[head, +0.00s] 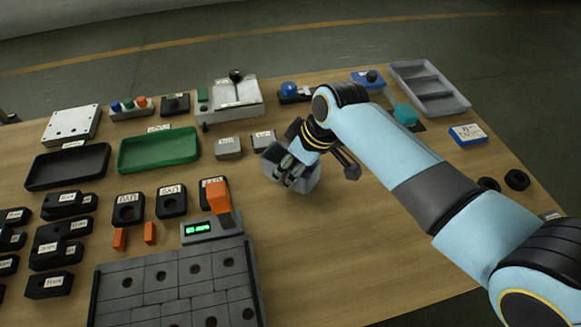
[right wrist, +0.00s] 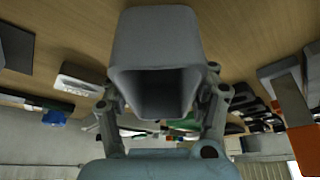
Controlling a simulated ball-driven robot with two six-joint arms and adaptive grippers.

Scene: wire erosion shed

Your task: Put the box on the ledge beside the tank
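A grey open-topped box (head: 302,181) is at the middle of the table in the head view. My right gripper (head: 292,170) reaches down over it, and its fingers are closed about the box. In the right wrist view the box (right wrist: 155,48) sits between the two fingers, with its hollow mouth turned towards the camera. The box looks tilted; whether its base touches the table is hard to tell. I cannot make out a tank or a ledge in these views. My left gripper is not in view.
A green tray (head: 159,150) and a black tray (head: 68,168) lie to the left. A grey compartment tray (head: 429,88) is at the back right.

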